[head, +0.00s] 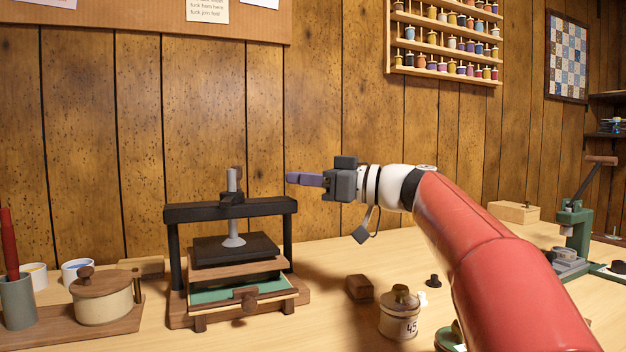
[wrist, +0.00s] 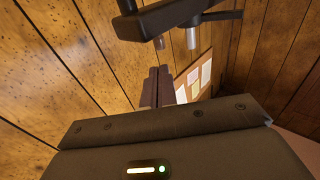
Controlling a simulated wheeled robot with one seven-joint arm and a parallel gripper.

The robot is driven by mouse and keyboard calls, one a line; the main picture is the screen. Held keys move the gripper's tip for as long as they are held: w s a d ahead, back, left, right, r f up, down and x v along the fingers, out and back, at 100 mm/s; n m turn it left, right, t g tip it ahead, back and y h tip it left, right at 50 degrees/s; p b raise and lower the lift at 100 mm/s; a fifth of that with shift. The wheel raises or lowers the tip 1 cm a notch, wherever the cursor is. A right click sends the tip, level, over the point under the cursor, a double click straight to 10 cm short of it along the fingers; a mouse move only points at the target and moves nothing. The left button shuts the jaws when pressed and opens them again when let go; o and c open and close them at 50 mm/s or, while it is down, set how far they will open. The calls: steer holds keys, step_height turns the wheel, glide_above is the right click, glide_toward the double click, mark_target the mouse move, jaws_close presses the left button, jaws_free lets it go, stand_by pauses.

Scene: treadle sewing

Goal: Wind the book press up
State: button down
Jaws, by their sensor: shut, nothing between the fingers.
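The book press (head: 230,209) stands on the table left of centre in the head view, with a black crossbar on two posts. In the wrist view the closed fingers (wrist: 155,78) point ahead, with dark bars of the press (wrist: 168,18) at the top.
A wooden-lidded pot (head: 103,298) and cups stand left of the press. A wooden block (head: 359,288) and a labelled jar (head: 399,315) stand to its right, below my arm. A green lever press (head: 575,225) is farther right. The panelled wall is behind.

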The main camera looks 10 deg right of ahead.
steer(key=p+x, duration=0.2)
steer(key=x, duration=0.8)
